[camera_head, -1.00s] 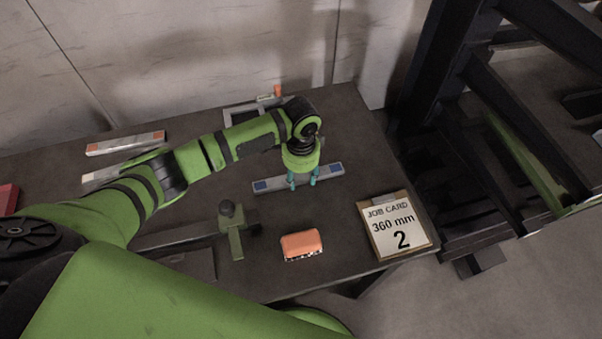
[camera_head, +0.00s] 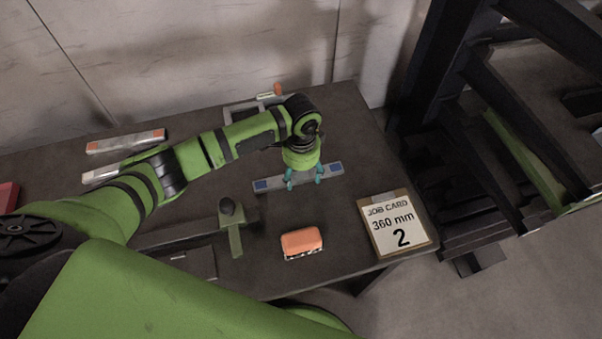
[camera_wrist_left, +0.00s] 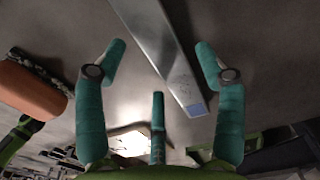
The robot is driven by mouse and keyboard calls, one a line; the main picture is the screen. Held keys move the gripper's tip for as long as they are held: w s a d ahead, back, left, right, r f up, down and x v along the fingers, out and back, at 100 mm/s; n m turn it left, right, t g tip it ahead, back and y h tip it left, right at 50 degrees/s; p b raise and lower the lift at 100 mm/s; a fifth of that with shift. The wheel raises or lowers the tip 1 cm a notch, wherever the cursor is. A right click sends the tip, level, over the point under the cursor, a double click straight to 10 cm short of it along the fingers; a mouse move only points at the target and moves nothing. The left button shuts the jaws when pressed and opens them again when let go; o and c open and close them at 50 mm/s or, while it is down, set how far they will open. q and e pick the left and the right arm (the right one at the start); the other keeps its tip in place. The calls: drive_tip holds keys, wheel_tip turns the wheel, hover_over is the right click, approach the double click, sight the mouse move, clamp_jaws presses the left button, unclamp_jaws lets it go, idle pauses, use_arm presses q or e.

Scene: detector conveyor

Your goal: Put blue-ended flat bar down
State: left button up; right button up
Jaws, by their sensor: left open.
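The blue-ended flat bar (camera_head: 270,184) is a grey bar with a blue patch at each end. It lies on the dark table. My left gripper (camera_head: 304,181) is above the bar, nearer its right end, with teal fingers spread apart. In the left wrist view the bar (camera_wrist_left: 165,50) runs between the open fingers (camera_wrist_left: 158,62), and one blue end shows. The fingers look clear of the bar's sides.
An orange-topped block (camera_head: 301,242) and the job card (camera_head: 396,225), reading 360 mm and 2, are near the front edge. An orange-ended bar (camera_head: 126,142) lies back left. A stop-like fixture (camera_head: 231,228) stands front left of the bar. A dark rack (camera_head: 480,150) is at right.

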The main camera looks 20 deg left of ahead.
sight(301, 178)
use_arm(q)
wheel_tip(301, 178, up, 11)
drive_tip(key=b, duration=0.1)
drive_tip(key=shift+r, duration=0.2)
drive_tip(key=shift+f, duration=0.1)
